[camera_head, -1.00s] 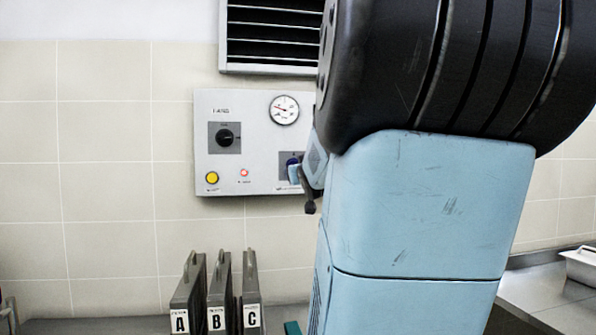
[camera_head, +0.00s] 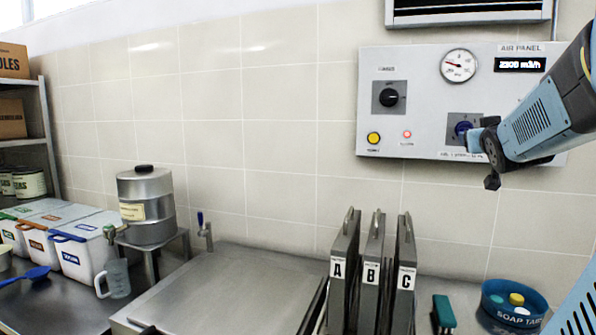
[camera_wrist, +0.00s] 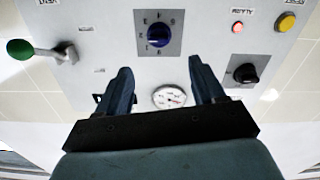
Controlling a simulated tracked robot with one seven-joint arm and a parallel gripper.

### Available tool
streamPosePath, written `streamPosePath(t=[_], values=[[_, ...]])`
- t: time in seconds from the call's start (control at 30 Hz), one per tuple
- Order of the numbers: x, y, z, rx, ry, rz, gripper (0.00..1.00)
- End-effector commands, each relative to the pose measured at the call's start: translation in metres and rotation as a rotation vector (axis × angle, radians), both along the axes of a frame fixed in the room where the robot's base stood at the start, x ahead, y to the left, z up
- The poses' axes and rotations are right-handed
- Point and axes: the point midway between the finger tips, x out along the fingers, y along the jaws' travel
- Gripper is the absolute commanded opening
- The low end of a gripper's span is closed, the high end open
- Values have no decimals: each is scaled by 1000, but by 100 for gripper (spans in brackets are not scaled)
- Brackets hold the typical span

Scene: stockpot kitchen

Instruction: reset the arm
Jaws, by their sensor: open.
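My gripper (camera_head: 474,140) is at the right of the head view, in front of the grey air panel (camera_head: 430,70), close to its blue knob (camera_head: 462,128). In the wrist view the two fingers of my gripper (camera_wrist: 160,68) stand apart with nothing between them but the panel and its round gauge (camera_wrist: 169,97) behind. The blue knob (camera_wrist: 158,34) shows above the fingertips, clear of them. I cannot tell how far the fingertips are from the panel. My arm comes in from the right edge and hides the panel's lower right part.
Grey upright cases A (camera_head: 342,285), B (camera_head: 371,285) and C (camera_head: 404,285) stand below the panel. A blue soap-tab tub (camera_head: 513,312) is to their right. A metal urn (camera_head: 146,205) and white bins (camera_head: 85,245) are at left. A green-knobbed lever (camera_wrist: 42,50) juts from the panel.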

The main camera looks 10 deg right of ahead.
Motion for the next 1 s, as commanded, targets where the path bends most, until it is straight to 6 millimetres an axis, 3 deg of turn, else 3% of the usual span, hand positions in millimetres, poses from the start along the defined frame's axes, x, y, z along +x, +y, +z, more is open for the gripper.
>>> streamPosePath(t=[0.17,0.27,0.47,0.7,0.8,1.0], values=[[4,24,-13,50,48,21,68],[4,59,-34,123,129,49,68],[-11,149,-91,276,362,139,68],[-67,255,-156,402,683,274,68],[-96,289,-177,430,809,324,68],[-136,325,-201,455,966,384,68]])
